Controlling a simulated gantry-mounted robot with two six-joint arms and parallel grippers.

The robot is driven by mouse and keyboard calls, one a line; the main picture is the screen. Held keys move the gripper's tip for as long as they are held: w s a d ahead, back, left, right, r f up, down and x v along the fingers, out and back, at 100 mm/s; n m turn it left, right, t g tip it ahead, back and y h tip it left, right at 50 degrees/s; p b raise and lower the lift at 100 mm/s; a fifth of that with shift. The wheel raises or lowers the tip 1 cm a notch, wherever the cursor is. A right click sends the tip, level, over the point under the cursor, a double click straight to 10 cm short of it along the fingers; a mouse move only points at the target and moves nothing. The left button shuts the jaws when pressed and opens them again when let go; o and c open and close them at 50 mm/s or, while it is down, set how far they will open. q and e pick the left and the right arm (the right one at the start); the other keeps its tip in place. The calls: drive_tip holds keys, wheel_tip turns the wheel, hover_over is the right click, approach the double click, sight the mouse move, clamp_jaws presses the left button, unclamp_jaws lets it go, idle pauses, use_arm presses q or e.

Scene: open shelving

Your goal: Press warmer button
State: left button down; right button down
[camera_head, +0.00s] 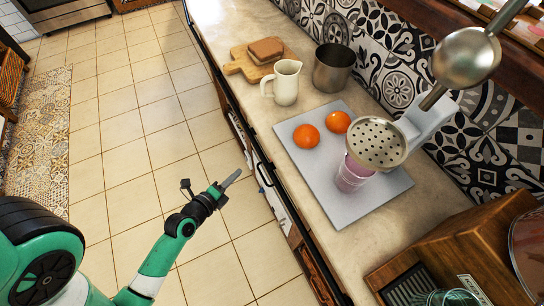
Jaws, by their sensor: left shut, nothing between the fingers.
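My left gripper (232,179) is shut and empty. It is over the tiled floor, just left of the counter's front edge and apart from everything. A wooden appliance (440,250) with a dark grille and a small pale label (474,288) stands on the counter at the lower right, cut off by the frame. I cannot tell whether it is the warmer, and I cannot make out a button on it. The gripper is well to the left of this appliance. My right gripper is not in view.
On the counter (245,30) are a grey board (365,210), two oranges (306,136), a pink cup (352,174) under a metal press (375,143), a white jug (286,82), a metal pot (332,68) and a cutting board with bread (244,64).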

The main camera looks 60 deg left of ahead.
use_arm(q)
drive_tip(key=w, duration=0.8)
drive_tip(key=shift+w+d, duration=0.2)
drive_tip(key=shift+w, duration=0.2)
idle(1.8)
drive_tip(key=shift+w, duration=0.45)
